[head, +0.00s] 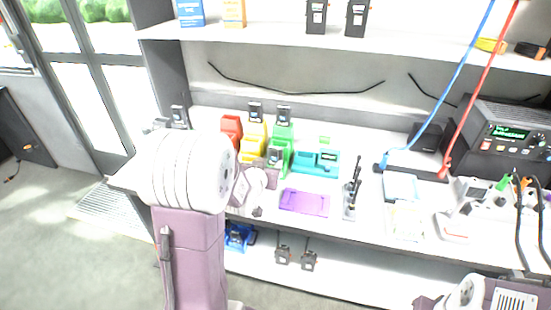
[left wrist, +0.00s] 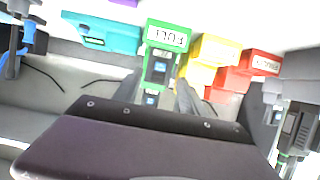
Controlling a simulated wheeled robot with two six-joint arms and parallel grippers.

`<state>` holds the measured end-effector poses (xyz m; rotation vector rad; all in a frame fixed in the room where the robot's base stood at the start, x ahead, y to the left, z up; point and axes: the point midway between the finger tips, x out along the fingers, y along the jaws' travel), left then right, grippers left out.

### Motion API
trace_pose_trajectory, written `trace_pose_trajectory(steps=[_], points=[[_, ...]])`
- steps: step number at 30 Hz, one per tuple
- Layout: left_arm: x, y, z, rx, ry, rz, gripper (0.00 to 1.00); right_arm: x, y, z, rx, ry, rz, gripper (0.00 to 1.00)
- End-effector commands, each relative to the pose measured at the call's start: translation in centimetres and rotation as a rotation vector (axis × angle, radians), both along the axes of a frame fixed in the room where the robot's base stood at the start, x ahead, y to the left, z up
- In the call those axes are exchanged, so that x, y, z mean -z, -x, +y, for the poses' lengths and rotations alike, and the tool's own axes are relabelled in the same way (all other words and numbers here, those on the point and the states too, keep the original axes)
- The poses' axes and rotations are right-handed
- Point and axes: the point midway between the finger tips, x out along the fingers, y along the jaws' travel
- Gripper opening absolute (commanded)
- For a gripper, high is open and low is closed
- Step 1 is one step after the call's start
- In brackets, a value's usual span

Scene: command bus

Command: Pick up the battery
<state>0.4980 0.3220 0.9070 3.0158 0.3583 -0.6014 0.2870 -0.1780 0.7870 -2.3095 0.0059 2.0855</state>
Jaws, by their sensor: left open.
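The green dock (head: 279,135) stands on the counter with a dark battery (head: 284,114) upright at its back. In the left wrist view the green dock (left wrist: 168,36) carries a "FULL" label, and a dark battery (left wrist: 160,70) with a blue mark shows in front of it. My left gripper (head: 273,157) is at the front of the green dock. In the left wrist view its open fingers (left wrist: 160,90) lie either side of the battery in the picture; I cannot tell whether they touch it. My right arm shows at the lower right, its jaws unclear.
A yellow dock (head: 252,138) with another battery (head: 255,112) and a red dock (head: 231,128) stand left of the green one. Radios stand on the shelf above (head: 285,36).

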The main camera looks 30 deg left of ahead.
Motion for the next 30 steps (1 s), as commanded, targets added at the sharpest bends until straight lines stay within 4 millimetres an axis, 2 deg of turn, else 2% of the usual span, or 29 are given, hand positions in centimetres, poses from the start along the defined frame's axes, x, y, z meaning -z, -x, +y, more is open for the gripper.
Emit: trace_pose_trajectory(steps=[9, 17, 22, 23, 30], points=[[2.2, -4.1, 0.9, 0.001, 0.001, 0.002, 0.49, 0.7, 0.0, 0.0, 0.000, 0.000, 0.000, 0.34], [2.3, -4.5, 1.0, 0.001, 0.001, 0.001, 0.49, 0.6, 0.0, 0.0, 0.000, 0.000, 0.000, 0.34], [2.2, -4.5, 1.0, 0.001, 0.001, 0.001, 0.05, 0.6, 0.0, 0.0, 0.000, 0.000, 0.000, 0.34], [2.2, -4.5, 1.0, 0.001, 0.000, 0.000, 0.02, 0.6, 0.0, 0.0, 0.000, 0.000, 0.000, 0.34], [2.0, -4.5, 1.0, 0.001, 0.000, -0.001, 0.01, 0.5, 0.0, 0.0, 0.000, 0.000, 0.000, 0.34]])
